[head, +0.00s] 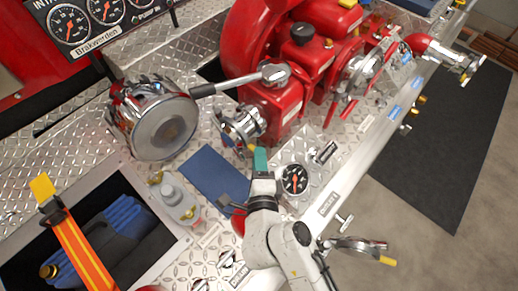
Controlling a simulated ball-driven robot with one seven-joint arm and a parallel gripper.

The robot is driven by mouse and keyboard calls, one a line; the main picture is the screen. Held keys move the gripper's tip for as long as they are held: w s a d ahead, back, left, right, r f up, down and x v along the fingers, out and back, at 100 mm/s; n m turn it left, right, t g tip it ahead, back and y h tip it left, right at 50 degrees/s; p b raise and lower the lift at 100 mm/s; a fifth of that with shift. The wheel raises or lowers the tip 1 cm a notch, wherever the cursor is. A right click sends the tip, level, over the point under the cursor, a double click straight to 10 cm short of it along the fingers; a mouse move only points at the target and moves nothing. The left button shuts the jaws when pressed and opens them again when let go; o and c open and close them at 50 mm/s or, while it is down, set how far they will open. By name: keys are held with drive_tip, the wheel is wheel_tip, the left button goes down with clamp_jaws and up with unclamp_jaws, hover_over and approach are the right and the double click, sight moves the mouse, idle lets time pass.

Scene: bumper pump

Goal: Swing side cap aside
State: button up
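A small chrome side cap (240,124) sits on the left side of the red pump (290,95), in the middle of the head view. A larger chrome round cap (160,122) stands to its left, facing up toward me. Another chrome cap with a yellow-tipped handle (355,246) is at the deck's front edge, lower right. I cannot tell which one is the task's side cap. My white arm comes up from the bottom, and my gripper (259,165) with a teal part is just below the small cap. The finger gap is not clear, nor is any contact.
A gauge (295,179) is close right of my gripper. A grey bottle (178,203) and blue mat (214,178) are left. An open bin (160,254) with blue cloth and an orange strap is lower left. A lever (235,84) crosses above.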

drive_tip(key=shift+w+a+f, duration=0.1)
drive_tip(key=shift+w, duration=0.6)
drive_tip(key=shift+w+a+f, duration=0.1)
drive_tip(key=shift+w, duration=0.6)
clamp_jaws()
